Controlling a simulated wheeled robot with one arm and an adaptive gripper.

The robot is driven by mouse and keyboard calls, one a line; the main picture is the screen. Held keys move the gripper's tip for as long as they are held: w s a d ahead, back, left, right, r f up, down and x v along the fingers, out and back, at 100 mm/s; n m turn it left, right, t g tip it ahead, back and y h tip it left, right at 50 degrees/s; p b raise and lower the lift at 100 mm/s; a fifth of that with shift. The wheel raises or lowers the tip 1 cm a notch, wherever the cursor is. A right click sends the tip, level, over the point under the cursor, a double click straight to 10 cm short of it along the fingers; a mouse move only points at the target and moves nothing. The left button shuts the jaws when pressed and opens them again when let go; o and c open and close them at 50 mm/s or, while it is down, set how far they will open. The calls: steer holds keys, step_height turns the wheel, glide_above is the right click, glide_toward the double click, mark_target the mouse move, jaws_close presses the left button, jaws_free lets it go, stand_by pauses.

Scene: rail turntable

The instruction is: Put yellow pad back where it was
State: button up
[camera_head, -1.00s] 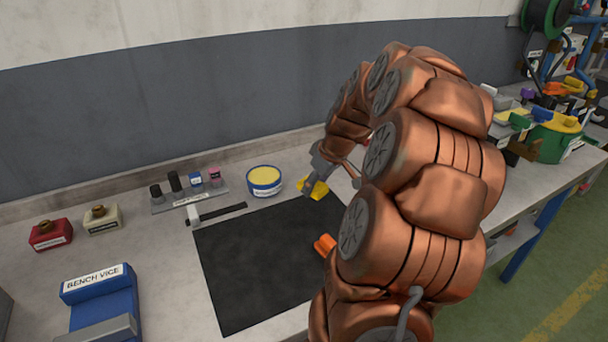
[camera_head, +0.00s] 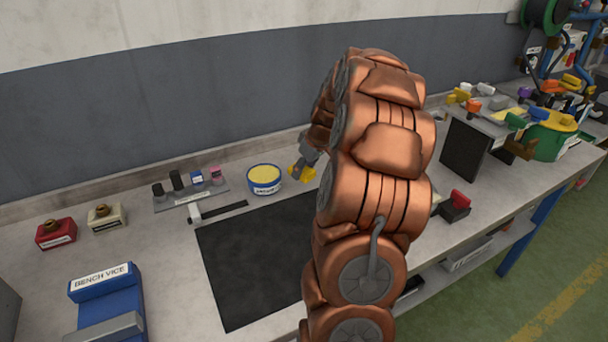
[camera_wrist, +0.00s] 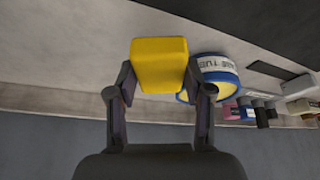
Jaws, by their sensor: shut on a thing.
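The yellow pad (camera_wrist: 159,65) is a rounded block between the two fingers of my gripper (camera_wrist: 160,85) in the wrist view. The gripper is shut on it. In the head view the yellow pad (camera_head: 302,172) shows partly at the tip of my gripper (camera_head: 304,165), just right of the round blue and white tub (camera_head: 264,188) with a yellow top. My arm hides part of the gripper and the bench behind it. The tub also shows in the wrist view (camera_wrist: 212,72), beside and behind the pad. I cannot tell whether the pad touches the bench.
A black mat (camera_head: 255,262) lies on the bench. A rack with small bottles (camera_head: 190,197) and a hammer-like tool (camera_head: 218,212) are left of the tub. A blue bench vice (camera_head: 105,300) is at front left. A dark upright panel (camera_head: 467,152) and a green tub (camera_head: 550,138) stand at right.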

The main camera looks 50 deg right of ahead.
mark_target(304, 178)
step_height(304, 178, down, 3)
steer(key=shift+r+p, duration=0.2)
steer(key=shift+p, duration=0.3)
steer(key=shift+f+b, duration=0.55)
steer(key=shift+b, duration=0.05)
steer(key=o, duration=1.2)
steer(key=shift+s+r+p, duration=0.1)
steer(key=shift+r+p, duration=0.45)
steer(key=shift+r, duration=0.2)
steer(key=b+v, duration=0.2)
steer(key=v, duration=0.9)
steer(key=shift+s+a+r+b, duration=0.1)
steer(key=shift+r+b, duration=0.15)
steer(key=shift+b, duration=0.15)
